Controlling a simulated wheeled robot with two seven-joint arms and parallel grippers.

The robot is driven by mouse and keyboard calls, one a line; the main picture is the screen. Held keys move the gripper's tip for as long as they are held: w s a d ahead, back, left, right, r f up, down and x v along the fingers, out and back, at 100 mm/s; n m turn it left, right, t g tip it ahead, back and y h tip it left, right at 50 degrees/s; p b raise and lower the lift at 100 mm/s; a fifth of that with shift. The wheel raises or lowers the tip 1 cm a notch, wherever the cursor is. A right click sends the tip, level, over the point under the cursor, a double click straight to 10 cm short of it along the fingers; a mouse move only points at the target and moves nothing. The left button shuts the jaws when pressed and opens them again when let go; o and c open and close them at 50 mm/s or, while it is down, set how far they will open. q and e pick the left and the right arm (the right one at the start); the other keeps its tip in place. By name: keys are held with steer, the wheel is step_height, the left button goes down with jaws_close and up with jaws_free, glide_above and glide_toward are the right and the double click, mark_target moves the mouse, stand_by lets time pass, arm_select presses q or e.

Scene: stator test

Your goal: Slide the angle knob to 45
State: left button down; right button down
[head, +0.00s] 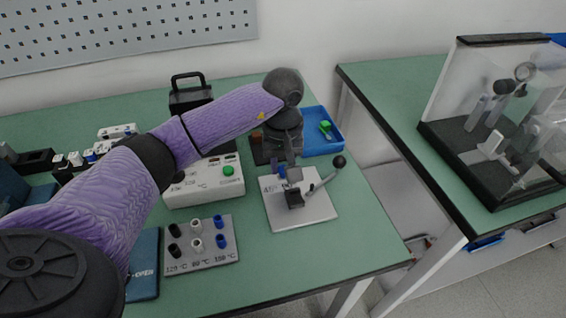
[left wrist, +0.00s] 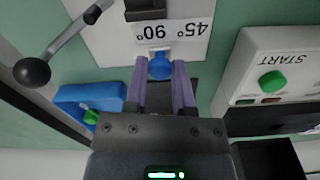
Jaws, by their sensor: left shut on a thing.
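The angle fixture is a white plate (head: 315,210) on the green table, with a black block (head: 295,199) and a lever ending in a black ball (head: 339,161). The blue angle knob (left wrist: 160,67) is at the plate's edge, nearer the 90° label (left wrist: 152,31) than the 45° label (left wrist: 196,28); both read upside down in the left wrist view. My left gripper (left wrist: 161,85) is shut on the blue knob, one finger on each side. In the head view the knob (head: 281,171) is partly hidden by my gripper. My right gripper is not in view.
A white box with a green START button (head: 228,170) stands left of the plate. A blue tray (head: 338,140) with a green item lies behind it. A grey board with temperature labels (head: 205,258) lies front left. The table's right edge is close to the plate.

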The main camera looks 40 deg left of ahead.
mark_target(269, 181)
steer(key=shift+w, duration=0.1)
arm_select(q)
steer(key=shift+s+a+r+p, duration=0.1)
steer(key=shift+s+a+p, duration=0.25)
steer(key=shift+s+a, duration=0.55)
steer(key=shift+s, duration=0.1)
steer(key=shift+c, duration=2.2)
jaws_free()
steer(key=shift+s+a, duration=0.1)
step_height(269, 181, up, 10)
steer(key=p, duration=0.3)
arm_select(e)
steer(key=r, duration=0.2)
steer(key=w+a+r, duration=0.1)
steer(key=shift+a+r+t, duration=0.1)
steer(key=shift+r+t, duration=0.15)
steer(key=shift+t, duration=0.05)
